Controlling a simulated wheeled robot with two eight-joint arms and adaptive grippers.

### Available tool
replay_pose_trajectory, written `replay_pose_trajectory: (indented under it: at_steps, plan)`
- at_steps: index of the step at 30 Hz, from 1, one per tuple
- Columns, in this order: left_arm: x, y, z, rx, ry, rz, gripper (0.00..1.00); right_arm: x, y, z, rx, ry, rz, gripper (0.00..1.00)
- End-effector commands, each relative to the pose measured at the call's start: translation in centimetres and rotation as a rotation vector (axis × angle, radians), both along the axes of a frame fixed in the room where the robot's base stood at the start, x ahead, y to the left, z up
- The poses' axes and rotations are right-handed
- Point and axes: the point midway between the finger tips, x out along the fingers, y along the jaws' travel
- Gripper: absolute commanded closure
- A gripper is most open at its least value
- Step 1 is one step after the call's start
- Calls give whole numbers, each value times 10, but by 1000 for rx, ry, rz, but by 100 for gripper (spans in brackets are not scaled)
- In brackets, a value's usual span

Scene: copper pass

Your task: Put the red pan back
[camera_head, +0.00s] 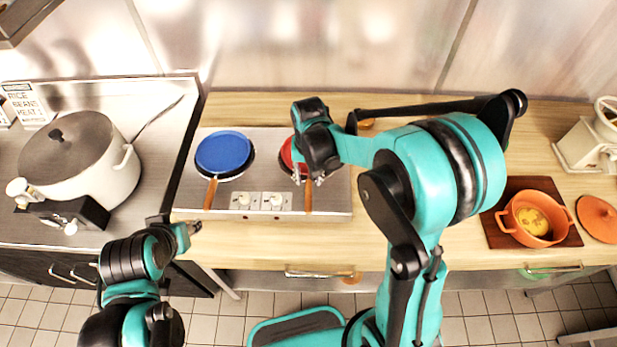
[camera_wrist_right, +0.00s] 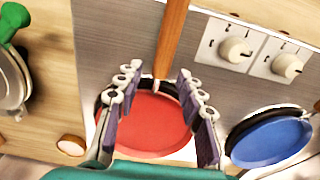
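The red pan (camera_wrist_right: 150,122) sits on the right burner of the steel hob (camera_head: 340,196). Its wooden handle (camera_head: 309,198) points toward the front edge. In the head view my right gripper (camera_head: 307,180) is above the pan and hides most of it; a red edge (camera_head: 287,153) shows. In the wrist view my right gripper (camera_wrist_right: 158,74) is open, its fingers apart on either side of the pan where the handle joins. I cannot tell whether they touch it. My left gripper (camera_head: 190,229) is low at the left, away from the pan, its opening unclear.
A blue pan (camera_head: 223,152) is on the left burner. Two knobs sit at the hob's front. A large white pot (camera_head: 85,165) stands at left. An orange pot (camera_head: 535,219) on a dark board and its lid (camera_head: 598,219) are at right. The wooden counter right of the hob is partly clear.

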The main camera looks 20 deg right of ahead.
Motion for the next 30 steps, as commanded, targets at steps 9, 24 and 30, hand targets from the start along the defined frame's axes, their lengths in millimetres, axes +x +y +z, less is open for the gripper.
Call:
replay_pose_trajectory:
  at_steps: [9, 24, 30]
  plan:
    - [0, 0, 16, 0, 0, 0, 60, -1, 0, 72, 0, 0, 0, 62]
    - [0, 0, 21, 0, 0, 0, 60, -20, -6, 126, 4, -73, 31, 62]
    - [0, 0, 21, 0, 0, 0, 60, -60, -18, 146, -1, -239, 104, 62]
